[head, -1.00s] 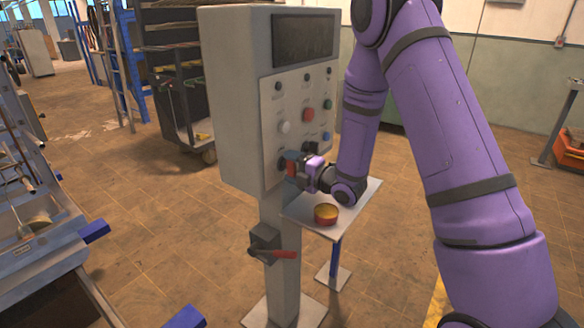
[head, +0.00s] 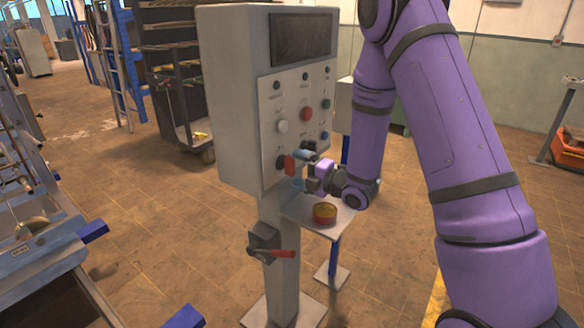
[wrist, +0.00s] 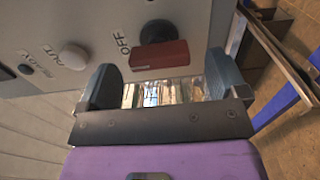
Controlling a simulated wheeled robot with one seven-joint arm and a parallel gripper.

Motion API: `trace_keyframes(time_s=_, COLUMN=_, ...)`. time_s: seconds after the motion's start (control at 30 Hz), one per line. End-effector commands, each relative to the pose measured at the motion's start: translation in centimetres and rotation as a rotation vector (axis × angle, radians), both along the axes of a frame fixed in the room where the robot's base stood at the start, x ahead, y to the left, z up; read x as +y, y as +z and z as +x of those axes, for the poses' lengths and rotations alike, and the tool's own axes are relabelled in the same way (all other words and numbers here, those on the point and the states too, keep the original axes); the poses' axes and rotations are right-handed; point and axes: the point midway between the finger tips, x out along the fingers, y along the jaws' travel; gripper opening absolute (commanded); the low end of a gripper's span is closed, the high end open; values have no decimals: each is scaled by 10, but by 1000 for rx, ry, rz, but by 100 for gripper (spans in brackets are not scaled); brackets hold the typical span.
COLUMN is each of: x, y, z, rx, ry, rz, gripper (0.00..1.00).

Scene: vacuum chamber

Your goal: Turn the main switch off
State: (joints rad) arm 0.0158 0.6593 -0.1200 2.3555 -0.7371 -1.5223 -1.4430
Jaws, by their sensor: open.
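The main switch, a red handle bar (head: 288,164) on a dark round base, sits low on the front panel of the grey control cabinet. In the wrist view the red handle (wrist: 158,54) lies across the picture below its black base, with an "OFF" label just left of the base. My gripper (head: 304,170) is just to the right of the switch in the head view, open and empty. In the wrist view its two blue-grey fingers stand apart on the left and right of the handle. No contact shows.
The grey cabinet (head: 229,100) carries several buttons and a dark screen. Below the gripper, a small shelf (head: 297,211) holds a round red-and-yellow tin (head: 325,212).

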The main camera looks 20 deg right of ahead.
Motion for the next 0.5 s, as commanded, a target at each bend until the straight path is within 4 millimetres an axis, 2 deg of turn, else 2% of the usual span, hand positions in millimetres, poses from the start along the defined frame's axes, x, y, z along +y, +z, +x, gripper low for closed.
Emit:
trace_keyframes(time_s=0.23, x=-29, y=0, z=-38, rx=2, ry=-3, rz=-1, gripper=92)
trace_keyframes(time_s=0.5, x=-43, y=0, z=-59, rx=1, ry=0, rz=-1, gripper=92)
